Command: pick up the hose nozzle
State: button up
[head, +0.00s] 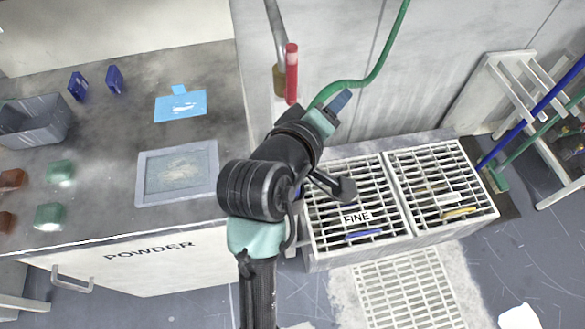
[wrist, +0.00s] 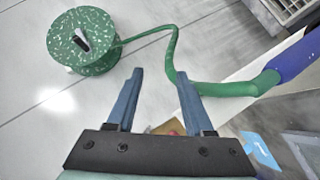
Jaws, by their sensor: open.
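A green hose (wrist: 174,55) runs in the wrist view from a speckled green reel (wrist: 84,42), past the tip of my gripper's right finger, to a thicker dark green piece (wrist: 266,80) and a blue-purple body (wrist: 297,57) at the right edge. This looks like the hose nozzle, cut off by the frame. My gripper (wrist: 160,73) is open with nothing between its blue fingers; the nozzle lies off to their right. In the head view the hose (head: 375,72) drops to my gripper (head: 341,99), and my arm hides what lies beneath.
A powder bench (head: 110,220) with a framed tray (head: 178,172), a blue sheet (head: 180,105) and a grey bin (head: 35,122) stands left. A red-handled tool (head: 291,72) is by the wall. Slatted grates (head: 440,185) lie right of my arm; a white rack (head: 515,85) stands far right.

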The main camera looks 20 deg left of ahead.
jog(key=s+a+f+n+h, duration=0.1)
jog(key=s+a+f+n, duration=0.3)
jog(key=s+f+n, duration=0.55)
jog(key=s+a+f+n, duration=0.4)
jog(key=s+f+n, duration=0.3)
jog(key=n, duration=0.6)
jog(key=x, duration=1.3)
jog(key=shift+d+r, duration=0.15)
jog(key=shift+d, duration=0.1)
jog(key=shift+c, duration=0.4)
grip_shut()
jog(key=shift+r, duration=0.1)
